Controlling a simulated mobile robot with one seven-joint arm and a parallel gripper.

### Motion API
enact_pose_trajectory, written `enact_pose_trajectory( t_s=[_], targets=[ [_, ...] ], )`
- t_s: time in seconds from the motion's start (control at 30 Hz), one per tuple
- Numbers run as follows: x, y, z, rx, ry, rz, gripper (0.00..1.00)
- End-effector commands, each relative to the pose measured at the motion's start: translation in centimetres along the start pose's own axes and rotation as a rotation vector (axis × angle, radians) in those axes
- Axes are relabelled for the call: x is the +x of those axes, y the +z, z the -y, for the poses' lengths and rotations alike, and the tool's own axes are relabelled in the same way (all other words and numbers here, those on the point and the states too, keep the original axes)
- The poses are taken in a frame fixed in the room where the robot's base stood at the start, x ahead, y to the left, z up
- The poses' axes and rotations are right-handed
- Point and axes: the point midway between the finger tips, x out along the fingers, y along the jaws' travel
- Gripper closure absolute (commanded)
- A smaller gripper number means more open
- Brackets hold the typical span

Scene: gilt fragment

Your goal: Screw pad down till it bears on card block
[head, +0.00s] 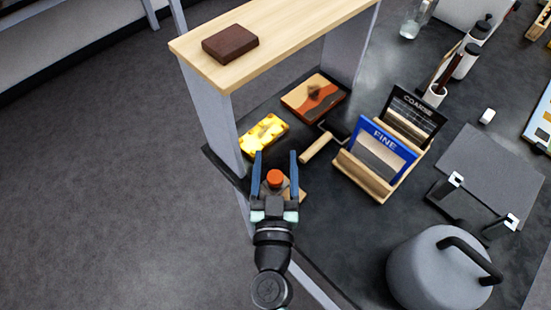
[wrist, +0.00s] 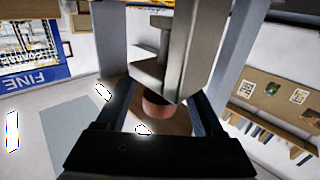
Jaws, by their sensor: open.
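An orange round knob (head: 274,177) stands between the two blue-grey fingers of my gripper (head: 275,155) in the head view. The fingers are open, one on each side of it, with gaps visible. Under the knob is a small grey body on a tan base (head: 299,196), mostly covered by my gripper. In the wrist view a grey angular metal frame (wrist: 185,55) fills the middle, with the reddish knob (wrist: 156,106) at its lower end between my fingers. I cannot make out the pad or the card block, nor whether they touch.
FINE (head: 377,151) and COARSE (head: 413,114) screens stand in a wooden rack to the right. A raised wooden shelf (head: 290,35) overhangs behind.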

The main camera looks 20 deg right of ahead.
Motion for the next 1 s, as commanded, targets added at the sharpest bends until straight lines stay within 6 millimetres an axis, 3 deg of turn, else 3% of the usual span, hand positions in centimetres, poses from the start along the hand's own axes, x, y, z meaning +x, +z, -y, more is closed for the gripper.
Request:
enact_pose_trajectory(
  t_s=[0.27, 0.67, 1.0],
  targets=[
    [0.13, 0.00, -0.01, 0.000, 0.000, 0.000, 0.31],
    [0.10, 0.00, 0.00, 0.000, 0.000, 0.000, 1.00],
    [0.10, -0.17, -0.01, -0.002, 0.023, 0.001, 1.00]
  ],
)
